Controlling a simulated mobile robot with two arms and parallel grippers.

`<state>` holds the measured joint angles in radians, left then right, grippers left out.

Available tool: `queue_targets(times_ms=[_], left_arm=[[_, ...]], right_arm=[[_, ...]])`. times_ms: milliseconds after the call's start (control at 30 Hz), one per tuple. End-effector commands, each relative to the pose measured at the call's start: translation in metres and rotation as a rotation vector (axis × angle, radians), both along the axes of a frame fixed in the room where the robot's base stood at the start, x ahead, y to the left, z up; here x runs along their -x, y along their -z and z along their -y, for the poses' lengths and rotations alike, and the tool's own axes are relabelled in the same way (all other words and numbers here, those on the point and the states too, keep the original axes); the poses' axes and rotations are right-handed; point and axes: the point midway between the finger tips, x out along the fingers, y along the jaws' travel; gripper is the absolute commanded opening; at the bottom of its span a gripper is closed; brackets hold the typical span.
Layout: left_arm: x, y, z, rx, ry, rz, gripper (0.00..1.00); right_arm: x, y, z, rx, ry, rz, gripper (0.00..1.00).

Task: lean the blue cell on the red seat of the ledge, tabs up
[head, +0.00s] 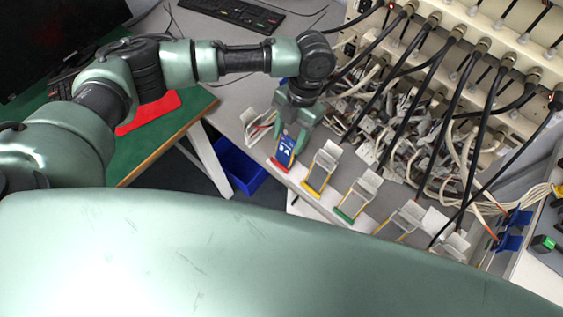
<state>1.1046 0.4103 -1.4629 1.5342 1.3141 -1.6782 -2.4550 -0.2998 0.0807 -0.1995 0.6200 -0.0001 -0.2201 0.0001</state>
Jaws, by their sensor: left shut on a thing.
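The blue cell (285,149) stands nearly upright, slightly tilted, with a white marking on its face. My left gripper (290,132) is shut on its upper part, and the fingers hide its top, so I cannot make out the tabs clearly. The red seat (279,165) of the ledge (296,179) lies directly at the cell's lower edge. I cannot tell whether the cell touches the seat or hangs just above it. My right gripper is not in view.
Dense cables (400,115) and a cream rack (470,45) stand behind. A blue bin (240,167) sits below on the left.

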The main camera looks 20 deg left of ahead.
Motion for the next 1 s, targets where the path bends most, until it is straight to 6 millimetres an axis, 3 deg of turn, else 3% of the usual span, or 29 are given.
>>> queue_targets(times_ms=[433, 467, 533, 767, 800, 1000], left_arm=[[0.0015, 0.0059, -0.0008, 0.000, 0.000, 0.000, 0.26], [0.0015, 0.0059, -0.0008, 0.000, 0.000, 0.000, 0.57], [0.0015, 0.0058, -0.0008, 0.000, 0.000, 0.000, 0.74], [0.0015, 0.0058, -0.0008, 0.000, 0.000, 0.000, 0.74], [0.0015, 0.0060, -0.0008, 0.000, 0.000, 0.000, 0.82], [0.0015, 0.0059, -0.0008, 0.000, 0.000, 0.000, 0.82]], right_arm=[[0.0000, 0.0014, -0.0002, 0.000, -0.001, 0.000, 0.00], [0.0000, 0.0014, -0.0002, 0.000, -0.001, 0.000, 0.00], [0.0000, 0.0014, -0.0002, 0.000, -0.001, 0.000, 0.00], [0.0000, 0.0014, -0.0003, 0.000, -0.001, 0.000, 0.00], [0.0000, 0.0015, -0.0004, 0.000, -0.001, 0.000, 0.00], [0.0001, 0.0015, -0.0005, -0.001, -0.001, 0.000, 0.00]])
